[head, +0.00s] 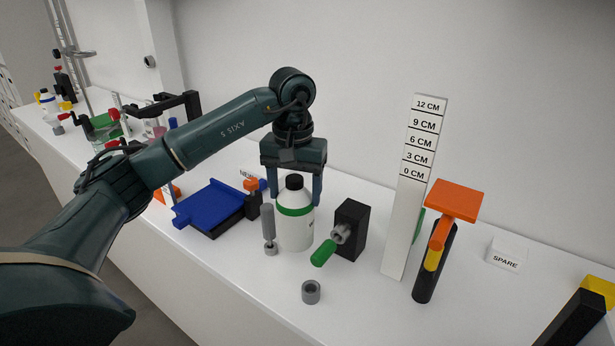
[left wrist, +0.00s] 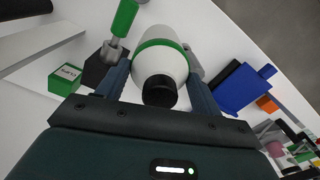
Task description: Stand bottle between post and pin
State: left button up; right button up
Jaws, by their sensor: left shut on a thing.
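The white bottle (head: 295,228) has a green band and a black cap, and it is upright. My left gripper (head: 296,198) is over it from above, shut on its sides; the left wrist view shows the bottle (left wrist: 161,60) between the two fingers. A grey upright post (head: 268,224) stands just left of the bottle. A green-handled grey pin (head: 324,252) sticks out of a black block (head: 351,230) just right of it. Whether the bottle's base touches the table is hard to tell. My right gripper is not in view.
A grey ring (head: 311,291) lies in front on the white table (head: 355,305). A blue tray-like thing (head: 212,207) is to the left. A white centimetre scale (head: 413,190) and an orange-topped black stand (head: 436,265) rise to the right. A SPARE label block (head: 507,255) is farther right.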

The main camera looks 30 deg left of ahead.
aim_at(295, 221)
pick_arm(q)
jog(key=shift+s+r, duration=0.15)
jog(key=shift+s, duration=0.15)
jog(key=shift+f+b, duration=0.55)
jog(key=shift+f, duration=0.15)
notch_tip(295, 221, down, 5)
jog(key=b, duration=0.3)
jog(key=shift+r, duration=0.1)
jog(key=shift+f+b, duration=0.25)
jog(key=shift+b, duration=0.2)
jog(key=shift+f, duration=0.15)
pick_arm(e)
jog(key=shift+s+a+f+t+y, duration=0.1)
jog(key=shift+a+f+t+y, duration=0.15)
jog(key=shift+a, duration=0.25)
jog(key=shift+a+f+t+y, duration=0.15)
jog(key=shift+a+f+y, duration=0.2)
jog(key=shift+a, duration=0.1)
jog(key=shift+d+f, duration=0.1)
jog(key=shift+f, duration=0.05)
pick_arm(q)
jog(key=shift+f+b, duration=0.5)
jog(key=shift+f, duration=0.05)
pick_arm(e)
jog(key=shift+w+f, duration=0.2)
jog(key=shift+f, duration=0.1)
pick_arm(q)
jog(key=o, duration=1.2)
